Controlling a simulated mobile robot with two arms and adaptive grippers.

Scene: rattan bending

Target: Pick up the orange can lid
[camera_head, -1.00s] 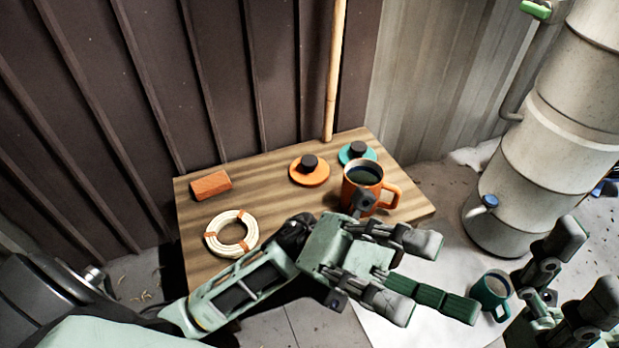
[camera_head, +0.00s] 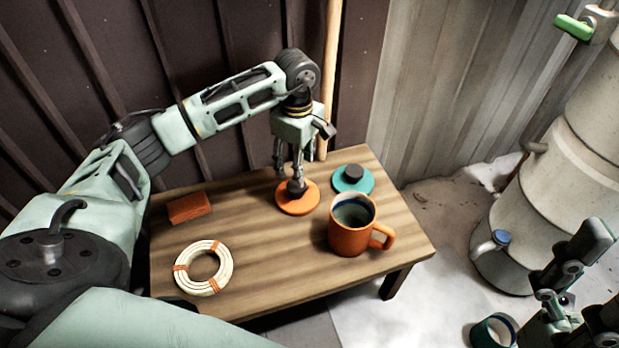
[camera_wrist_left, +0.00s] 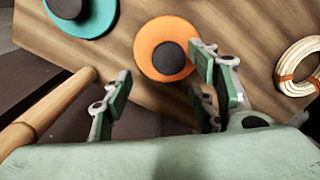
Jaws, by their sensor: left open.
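The orange can lid (camera_head: 297,203), a flat disc with a dark knob, lies on the wooden table toward the back. It also shows in the left wrist view (camera_wrist_left: 148,51), with its knob (camera_wrist_left: 167,57) facing up. My left gripper (camera_head: 291,182) reaches down at the lid from behind, and its fingers cover part of the lid in the head view. In the left wrist view my left gripper (camera_wrist_left: 160,85) is open and empty, with the lid ahead of the fingertips. Whether a finger touches the lid cannot be told. My right gripper (camera_head: 585,270) is open at the right edge, away from the table.
A teal lid (camera_head: 367,184) lies right of the orange lid. An orange mug (camera_head: 349,238) stands in front. A brick-like block (camera_head: 190,207) and a coil of rattan (camera_head: 221,268) lie left. A wooden pole (camera_head: 331,60) stands behind the table (camera_head: 270,270). A teal mug (camera_head: 482,335) is lower right.

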